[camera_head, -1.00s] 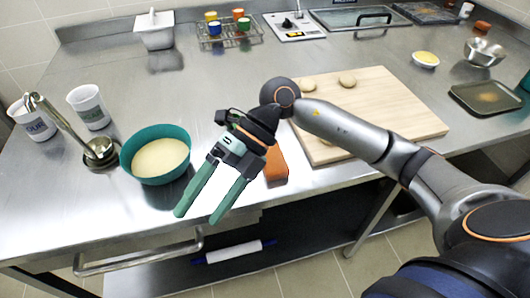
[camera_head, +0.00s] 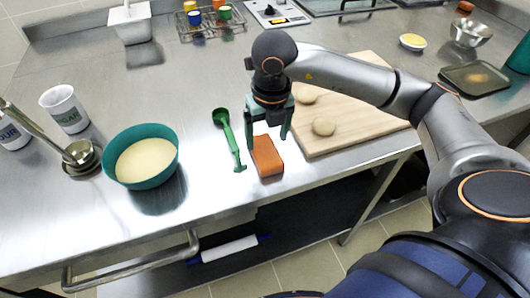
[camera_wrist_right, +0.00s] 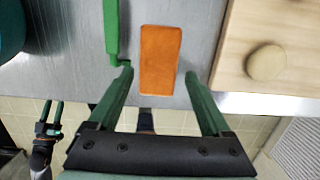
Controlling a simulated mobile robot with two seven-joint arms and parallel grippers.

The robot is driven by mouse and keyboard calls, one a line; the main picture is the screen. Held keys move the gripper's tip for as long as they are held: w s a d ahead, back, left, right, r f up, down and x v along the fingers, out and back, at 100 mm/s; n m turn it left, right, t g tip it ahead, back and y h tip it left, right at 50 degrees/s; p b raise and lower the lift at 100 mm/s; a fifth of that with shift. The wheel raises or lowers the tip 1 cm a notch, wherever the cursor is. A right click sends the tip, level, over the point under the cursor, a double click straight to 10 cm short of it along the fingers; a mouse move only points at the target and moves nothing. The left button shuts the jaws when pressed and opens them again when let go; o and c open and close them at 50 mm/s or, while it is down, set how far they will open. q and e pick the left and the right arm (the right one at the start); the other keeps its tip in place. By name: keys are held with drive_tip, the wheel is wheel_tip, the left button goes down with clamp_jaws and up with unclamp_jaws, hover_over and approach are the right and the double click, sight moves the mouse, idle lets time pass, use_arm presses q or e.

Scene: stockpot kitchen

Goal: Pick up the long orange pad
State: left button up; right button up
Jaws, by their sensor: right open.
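The long orange pad (camera_head: 267,156) lies flat on the steel counter near its front edge, between a green spoon and a wooden board. My right gripper (camera_head: 268,138) points down over the pad, open, with its green fingers on either side of the pad's far part. In the right wrist view the pad (camera_wrist_right: 160,60) lies between and beyond the open fingertips (camera_wrist_right: 158,75), with nothing held. My left gripper (camera_wrist_right: 50,110) shows small at the lower left of the right wrist view, its two green fingers apart and empty; it is out of the head view.
The green spoon (camera_head: 230,140) lies close left of the pad. The wooden board (camera_head: 345,130) with dough balls (camera_head: 324,127) is close on the right. A teal bowl (camera_head: 141,158) stands further left. The counter's front edge is just below the pad.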

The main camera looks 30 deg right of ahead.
sight(265, 150)
drive_tip(key=f, duration=0.5)
drive_tip(key=shift+w+f+p, duration=0.15)
drive_tip(key=shift+w+p, duration=0.15)
drive_tip(key=c, duration=1)
drive_tip(key=shift+r, duration=0.6)
drive_tip(key=s+a+r, duration=0.2)
drive_tip(key=a+r, duration=0.2)
drive_tip(key=s+a+r, duration=0.3)
drive_tip(key=r, duration=0.1)
drive_tip(key=s+a+r, duration=0.3)
drive_tip(key=a+r, duration=0.1)
drive_tip(key=shift+a, duration=0.35)
